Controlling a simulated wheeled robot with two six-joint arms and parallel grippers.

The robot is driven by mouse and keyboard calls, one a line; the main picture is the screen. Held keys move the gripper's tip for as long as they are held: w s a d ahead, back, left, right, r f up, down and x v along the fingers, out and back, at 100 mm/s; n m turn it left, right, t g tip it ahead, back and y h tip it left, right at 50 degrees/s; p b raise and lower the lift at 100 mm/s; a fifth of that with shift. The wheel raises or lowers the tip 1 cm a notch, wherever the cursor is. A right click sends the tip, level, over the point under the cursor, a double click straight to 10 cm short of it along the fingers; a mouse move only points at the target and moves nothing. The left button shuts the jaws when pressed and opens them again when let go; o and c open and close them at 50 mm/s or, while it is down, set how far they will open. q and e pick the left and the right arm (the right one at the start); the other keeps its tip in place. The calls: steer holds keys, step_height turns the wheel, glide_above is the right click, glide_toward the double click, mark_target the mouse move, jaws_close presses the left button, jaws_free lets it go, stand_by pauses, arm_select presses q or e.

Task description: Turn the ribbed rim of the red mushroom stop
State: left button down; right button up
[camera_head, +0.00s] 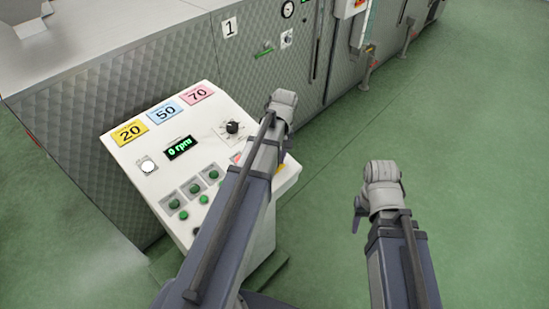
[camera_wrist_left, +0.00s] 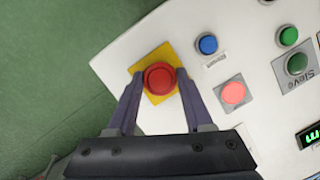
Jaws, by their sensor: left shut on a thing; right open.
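The red mushroom stop (camera_wrist_left: 160,78) sits on a yellow square plate (camera_wrist_left: 147,63) near a corner of the white sloping panel. My left gripper (camera_wrist_left: 158,90) has one finger on each side of its rim and is shut on it. The ribbing is too small to make out. In the head view my left arm hides the stop, and only a bit of the yellow plate (camera_head: 282,169) shows beside it. My right gripper (camera_head: 358,214) is open, away from the panel and over the green floor, with its fingers partly seen.
The white panel (camera_head: 137,165) also bears a black knob (camera_head: 232,127), a green "0 rpm" display (camera_head: 183,147) and several green buttons. In the left wrist view a blue button (camera_wrist_left: 207,44) and a lit red button (camera_wrist_left: 233,93) lie close to the stop. Green floor (camera_head: 470,150) is clear at right.

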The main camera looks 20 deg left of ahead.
stand_by(0.3)
arm_select(q)
steer(key=shift+c, duration=1.5)
jaws_free()
steer(key=r+p, duration=0.5)
steer(key=w+r+p, duration=0.1)
steer(key=r+p, duration=0.1)
steer(key=shift+d+r+p, duration=0.3)
steer(key=shift+r+p, duration=0.1)
steer(key=shift+f, duration=0.1)
steer(key=shift+s, duration=0.1)
